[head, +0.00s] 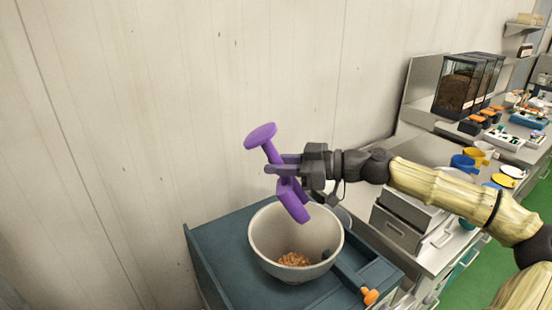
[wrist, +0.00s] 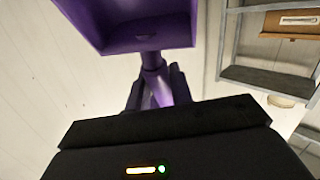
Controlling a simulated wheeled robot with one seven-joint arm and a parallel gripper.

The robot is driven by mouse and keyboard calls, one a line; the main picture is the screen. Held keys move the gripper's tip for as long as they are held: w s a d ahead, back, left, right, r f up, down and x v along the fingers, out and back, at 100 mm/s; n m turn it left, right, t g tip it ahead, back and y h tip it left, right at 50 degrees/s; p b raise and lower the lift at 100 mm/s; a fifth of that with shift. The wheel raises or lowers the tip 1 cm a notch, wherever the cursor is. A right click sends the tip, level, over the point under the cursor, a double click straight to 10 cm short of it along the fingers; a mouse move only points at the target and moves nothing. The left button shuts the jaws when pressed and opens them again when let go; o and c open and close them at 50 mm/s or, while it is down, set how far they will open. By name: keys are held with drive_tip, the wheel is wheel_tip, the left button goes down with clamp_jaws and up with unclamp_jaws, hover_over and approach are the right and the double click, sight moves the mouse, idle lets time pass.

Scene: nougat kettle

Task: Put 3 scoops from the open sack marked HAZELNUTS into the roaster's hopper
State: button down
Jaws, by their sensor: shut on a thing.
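My gripper (head: 284,172) is shut on the handle of a purple scoop (head: 292,203) above the roaster's hopper. The scoop's knob end points up and its bowl end points down over the hopper. In the wrist view the scoop's bowl (wrist: 140,30) looks empty on the side that shows. The hopper (head: 265,235) is a pale grey bowl on a dark blue roaster (head: 218,243). Brown nuts (head: 293,259) lie at the hopper's bottom. No sack marked HAZELNUTS is in view.
An orange knob (head: 370,296) sits at the roaster's front right. A counter at right holds clear bins (head: 462,85), a blue cup (head: 462,162) and other small items. A plain wall stands behind the roaster. In the wrist view a shelf (wrist: 270,85) is at right.

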sight(279, 156)
wheel_tip(279, 156, up, 3)
drive_tip(key=h+p, duration=0.3)
drive_tip(key=p, duration=0.2)
drive_tip(key=g+h+p, duration=0.1)
drive_tip(key=h+p, duration=0.2)
drive_tip(key=p, duration=0.3)
drive_tip(key=shift+r+n+h, duration=0.2)
drive_tip(key=shift+n+h, duration=0.2)
drive_tip(key=h+p, duration=0.1)
drive_tip(key=r+h+p, duration=0.1)
drive_tip(key=p, duration=0.1)
drive_tip(key=h+p, duration=0.1)
drive_tip(key=h, duration=0.1)
drive_tip(key=shift+a+r+n, duration=0.1)
drive_tip(key=shift+r+n, duration=0.15)
drive_tip(key=shift+n, duration=0.05)
drive_tip(key=shift+h+p, duration=0.5)
drive_tip(key=shift+f, duration=0.15)
